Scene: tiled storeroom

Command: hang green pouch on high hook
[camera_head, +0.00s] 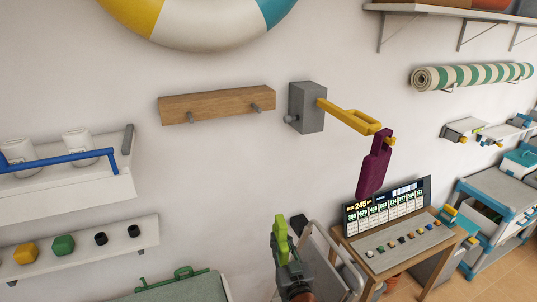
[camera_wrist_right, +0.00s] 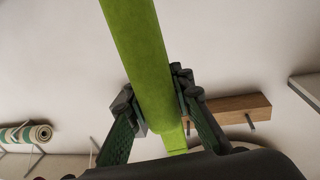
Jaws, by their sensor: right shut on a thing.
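The green pouch (camera_head: 280,232) is held in front of the wall, below the wooden rail, in the head view. My right gripper (camera_head: 286,258) is shut on it. In the right wrist view the pouch (camera_wrist_right: 140,50) is a long green strip between the two dark fingers of the gripper (camera_wrist_right: 158,98). A wooden rail (camera_head: 215,105) on the wall has two short grey pegs (camera_head: 256,107). The rail also shows in the right wrist view (camera_wrist_right: 232,106), beyond the gripper and to the right. The pouch and rail are apart. My left gripper is not in view.
Right of the rail, a grey wall box (camera_head: 308,107) carries a projecting yellow arm (camera_head: 350,117) with a purple item (camera_head: 375,165) hanging from it. White shelves (camera_head: 75,250) are at left. A wooden table (camera_head: 400,250) with a screen stands at lower right.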

